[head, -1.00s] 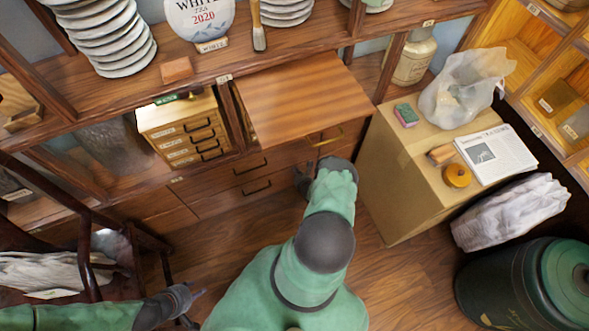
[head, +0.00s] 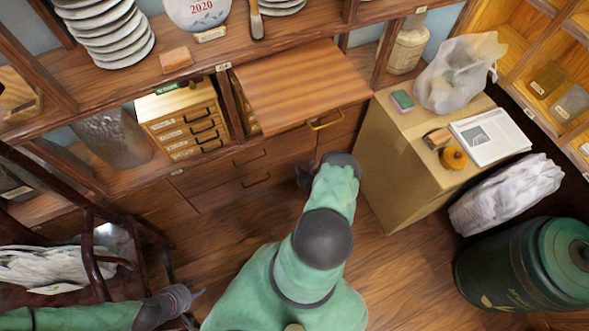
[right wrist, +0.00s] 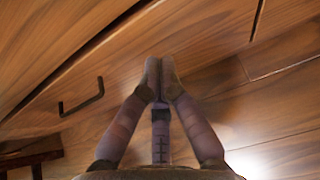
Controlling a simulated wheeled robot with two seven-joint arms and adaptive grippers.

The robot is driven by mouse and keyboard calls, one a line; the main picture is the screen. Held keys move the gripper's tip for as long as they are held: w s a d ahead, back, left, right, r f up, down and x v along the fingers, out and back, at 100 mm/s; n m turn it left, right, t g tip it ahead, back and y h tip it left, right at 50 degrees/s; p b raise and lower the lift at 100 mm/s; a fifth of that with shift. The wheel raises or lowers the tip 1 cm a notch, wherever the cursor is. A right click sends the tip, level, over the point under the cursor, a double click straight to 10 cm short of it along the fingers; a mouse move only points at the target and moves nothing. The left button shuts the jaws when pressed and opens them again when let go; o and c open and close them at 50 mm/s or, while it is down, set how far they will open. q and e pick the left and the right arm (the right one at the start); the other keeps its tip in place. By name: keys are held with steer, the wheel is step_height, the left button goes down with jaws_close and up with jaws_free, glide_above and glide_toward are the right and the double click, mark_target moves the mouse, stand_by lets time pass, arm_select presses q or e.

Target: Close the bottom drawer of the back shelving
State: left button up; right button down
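The bottom drawer (head: 228,192) of the brown back shelving has a dark handle and sits just above the floor in the head view. How far it stands out is hard to judge from above. My right gripper (head: 306,176) is low in front of the drawer stack, right of this handle. In the right wrist view my right gripper (right wrist: 160,72) has its fingertips together with nothing visible between them, close to a wooden drawer front (right wrist: 150,60) with a dark handle at left. My left gripper (head: 192,302) is at lower left, away from the drawers; its finger opening is unclear.
A wooden board (head: 300,85) juts out above the drawers, with a brass handle (head: 325,121) by its front edge. A dark chair (head: 95,250) is at left, a green canister (head: 530,265) at lower right. Floor lies between.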

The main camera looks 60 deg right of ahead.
steer(key=p+v, duration=0.3)
steer(key=v, duration=0.6)
steer(key=shift+s, duration=0.1)
